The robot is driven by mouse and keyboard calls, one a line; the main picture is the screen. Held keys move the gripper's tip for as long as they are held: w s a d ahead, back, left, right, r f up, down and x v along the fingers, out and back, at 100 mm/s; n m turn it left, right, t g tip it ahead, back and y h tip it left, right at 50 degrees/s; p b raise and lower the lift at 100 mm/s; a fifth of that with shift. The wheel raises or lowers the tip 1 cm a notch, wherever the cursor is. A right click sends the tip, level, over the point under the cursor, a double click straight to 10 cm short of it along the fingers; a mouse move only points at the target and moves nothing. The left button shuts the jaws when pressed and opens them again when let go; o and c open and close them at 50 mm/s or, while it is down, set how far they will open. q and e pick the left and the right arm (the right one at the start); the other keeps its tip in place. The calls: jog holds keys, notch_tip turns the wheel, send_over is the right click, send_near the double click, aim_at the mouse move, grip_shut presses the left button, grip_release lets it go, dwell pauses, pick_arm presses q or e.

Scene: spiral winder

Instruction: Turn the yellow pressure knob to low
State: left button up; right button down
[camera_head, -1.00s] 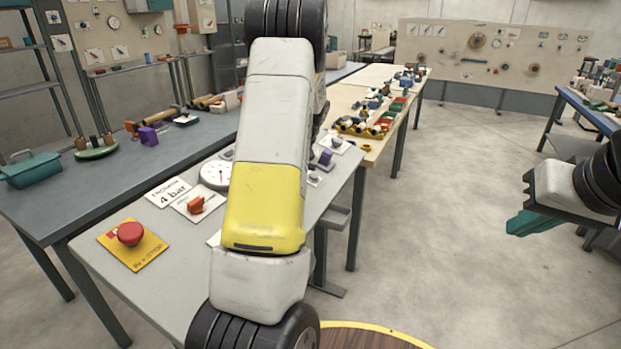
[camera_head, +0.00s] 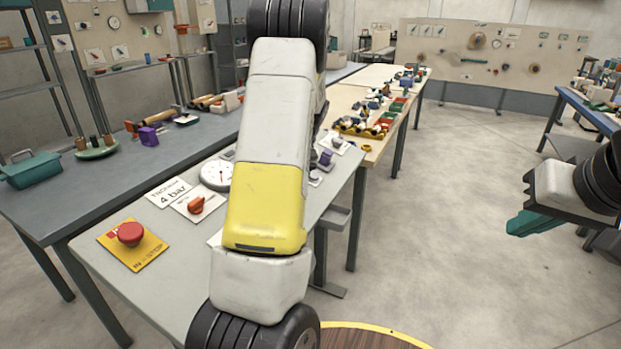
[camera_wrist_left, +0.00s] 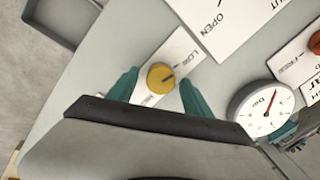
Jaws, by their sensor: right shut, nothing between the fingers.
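The yellow pressure knob (camera_wrist_left: 160,78) shows in the left wrist view on a white label plate (camera_wrist_left: 182,50). The word LOW is on the plate's upper right part; the text at its lower left is partly covered. My left gripper (camera_wrist_left: 159,79) is open, with one teal finger on each side of the knob and visible gaps. In the head view my left arm hides the knob and this gripper. My right gripper (camera_head: 526,223) is shut and empty, over the floor at the right.
A round dial gauge (camera_head: 215,174) stands on the grey table (camera_head: 180,290); it also shows close to the left gripper in the wrist view (camera_wrist_left: 262,107). An orange knob (camera_head: 196,205) and a red emergency button (camera_head: 131,233) are on the same table.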

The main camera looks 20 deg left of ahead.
pick_arm(q)
jog(key=v, duration=0.7)
jog(key=shift+r, duration=0.4)
jog(key=shift+d, duration=0.15)
